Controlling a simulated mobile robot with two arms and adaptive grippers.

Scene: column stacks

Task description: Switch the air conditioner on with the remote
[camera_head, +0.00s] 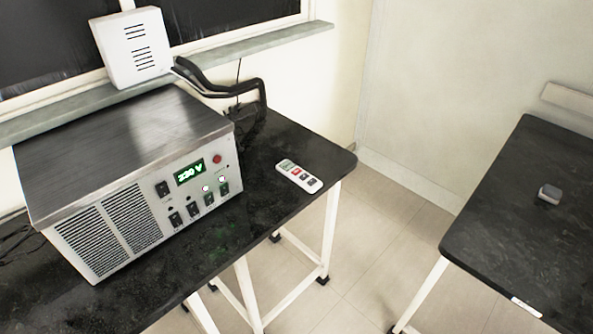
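A small white remote (299,176) with red and dark buttons lies on the black table (315,146), near its right end. Nothing in view is clearly recognisable as the air conditioner. A white box with dark slots (133,47) stands at the window sill at the upper left; I cannot tell whether it is the air conditioner. Neither of my grippers shows in the head view, and nothing is touching the remote.
A large metal power unit (120,150) with a lit green display fills the table's left part. A black bent-armed object (250,92) stands behind it. A second black table (520,230) at the right holds a small grey object (550,194). Open floor (385,245) lies between the tables.

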